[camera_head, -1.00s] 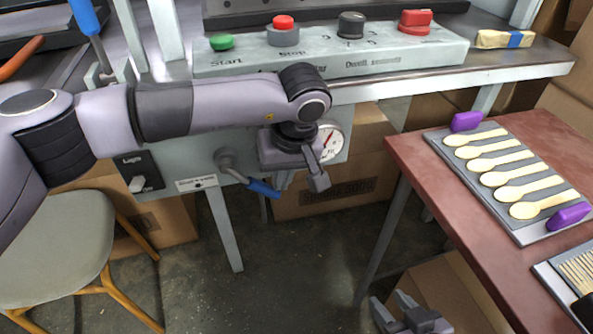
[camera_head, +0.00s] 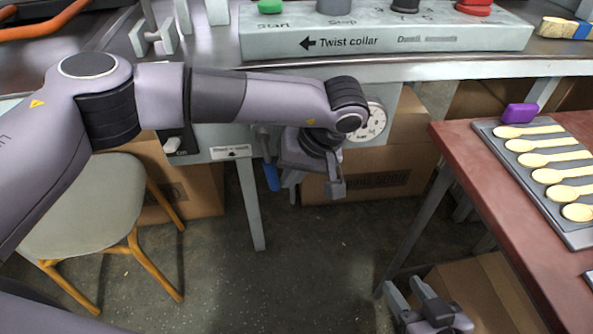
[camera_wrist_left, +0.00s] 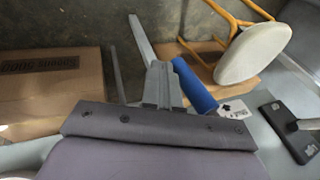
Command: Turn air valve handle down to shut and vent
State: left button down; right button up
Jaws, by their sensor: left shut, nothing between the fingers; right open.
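The air valve's blue handle (camera_head: 271,176) hangs nearly straight down under the press table's front panel in the head view. The blue handle also shows in the left wrist view (camera_wrist_left: 195,86), beside the fingers. My left gripper (camera_head: 292,182) is just to the right of the handle, shut and empty. In the left wrist view its fingers (camera_wrist_left: 162,85) lie close to the handle; I cannot tell whether they touch. The valve body is mostly hidden by my left arm. My right gripper (camera_head: 411,290) is open and empty, low at the bottom of the head view.
A pressure gauge (camera_head: 373,122) sits behind my left wrist, its dial partly covered. A red table (camera_head: 461,163) with a tray of spoons stands at right. A stool (camera_head: 88,208) is at left. Cardboard boxes (camera_head: 375,186) stand behind, below the panel. The floor between is clear.

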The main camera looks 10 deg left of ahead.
pick_arm(q)
jog(key=shift+a+y, duration=0.15)
jog(key=shift+y, duration=0.15)
pick_arm(e)
jog(key=shift+f, duration=0.1)
pick_arm(q)
jog(key=p+v, duration=0.1)
jog(key=v, duration=0.6)
pick_arm(e)
jog(key=shift+s+d+h, duration=0.15)
jog(key=shift+d+h, duration=0.15)
jog(key=shift+d, duration=0.2)
